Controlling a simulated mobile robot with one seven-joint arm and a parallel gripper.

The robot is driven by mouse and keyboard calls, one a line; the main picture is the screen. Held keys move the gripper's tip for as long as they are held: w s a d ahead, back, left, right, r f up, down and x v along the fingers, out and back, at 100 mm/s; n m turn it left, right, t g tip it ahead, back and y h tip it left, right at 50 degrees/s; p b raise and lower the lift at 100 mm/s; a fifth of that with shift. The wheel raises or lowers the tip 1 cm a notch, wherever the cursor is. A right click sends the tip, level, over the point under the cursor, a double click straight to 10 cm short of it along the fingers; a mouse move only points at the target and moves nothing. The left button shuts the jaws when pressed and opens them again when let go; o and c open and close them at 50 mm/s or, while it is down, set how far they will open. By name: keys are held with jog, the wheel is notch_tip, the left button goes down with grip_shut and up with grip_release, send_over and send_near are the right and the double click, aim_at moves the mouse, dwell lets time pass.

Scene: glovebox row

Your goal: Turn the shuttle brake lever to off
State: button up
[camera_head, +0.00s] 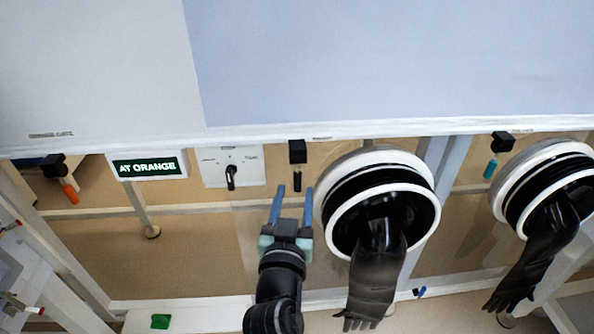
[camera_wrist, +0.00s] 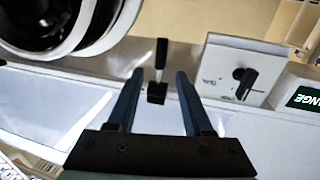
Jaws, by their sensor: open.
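A black-handled lever (camera_head: 297,182) hangs straight down from a black block (camera_head: 297,152) under the white ledge. A white panel (camera_head: 209,173) to its left carries a black turning handle (camera_head: 231,177). The panel's lettering is too small to read, and I cannot tell which is the shuttle brake lever. My gripper (camera_head: 294,188) is open and empty, its blue fingers pointing up at the hanging lever. In the wrist view, the lever (camera_wrist: 161,55) appears between and just beyond the fingertips (camera_wrist: 159,73). Contact is not visible.
A glove port (camera_head: 430,215) with a hanging black glove (camera_head: 375,275) stands close to the right of my gripper. Another port is farther right. An orange lever (camera_head: 70,192), a teal lever (camera_head: 490,169) and an "AT ORANGE" sign (camera_head: 148,166) also hang along the ledge.

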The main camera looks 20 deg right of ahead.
aim_at(297, 178)
jog(key=x, duration=0.6)
jog(key=shift+w+d, duration=0.1)
jog(key=shift+w, duration=0.15)
jog(key=shift+c, duration=0.3)
grip_shut()
dwell(1.0)
